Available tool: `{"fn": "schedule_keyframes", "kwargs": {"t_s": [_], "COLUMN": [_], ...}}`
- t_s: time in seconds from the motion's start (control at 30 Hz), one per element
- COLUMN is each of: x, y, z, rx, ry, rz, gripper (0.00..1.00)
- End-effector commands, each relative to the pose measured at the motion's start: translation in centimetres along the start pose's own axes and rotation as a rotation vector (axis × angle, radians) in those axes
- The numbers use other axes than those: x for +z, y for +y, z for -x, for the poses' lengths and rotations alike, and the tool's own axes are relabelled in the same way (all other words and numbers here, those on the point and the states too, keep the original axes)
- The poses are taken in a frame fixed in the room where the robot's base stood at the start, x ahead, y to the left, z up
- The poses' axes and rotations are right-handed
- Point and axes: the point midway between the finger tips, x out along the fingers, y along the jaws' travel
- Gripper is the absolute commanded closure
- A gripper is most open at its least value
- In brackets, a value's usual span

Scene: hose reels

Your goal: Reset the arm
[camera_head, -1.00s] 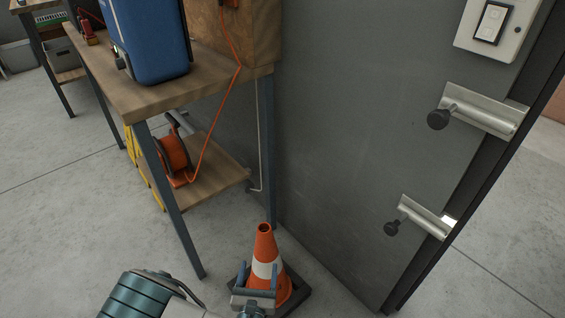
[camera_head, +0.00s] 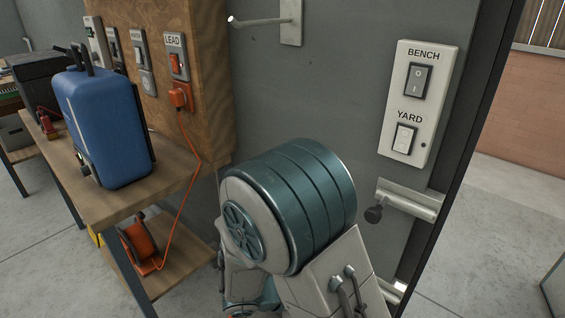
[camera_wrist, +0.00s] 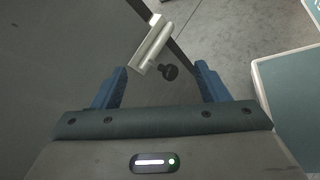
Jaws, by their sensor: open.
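My gripper (camera_wrist: 161,86) shows in the wrist view with its two blue fingers spread apart and nothing between them. In the head view my teal and white arm is raised and bent in front of the grey panel (camera_head: 330,90). It hides the lower part of the panel, and the gripper's fingers do not show there.
At left, a wooden bench (camera_head: 165,185) holds a blue case (camera_head: 110,125).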

Motion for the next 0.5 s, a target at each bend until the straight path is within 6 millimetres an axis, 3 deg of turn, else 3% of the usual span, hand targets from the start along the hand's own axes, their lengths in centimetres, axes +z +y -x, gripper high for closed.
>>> {"fn": "schedule_keyframes", "kwargs": {"t_s": [0.03, 0.1, 0.5], "x": [2.7, 5.1, 16.7], "y": [0.6, 0.7, 1.4], "z": [0.2, 0.3, 3.6], "rx": [-0.080, -0.186, -0.694], "ry": [0.019, 0.047, 0.263], "rz": [-0.065, -0.148, -0.677], "gripper": [0.32, 0.32, 0.32]}}
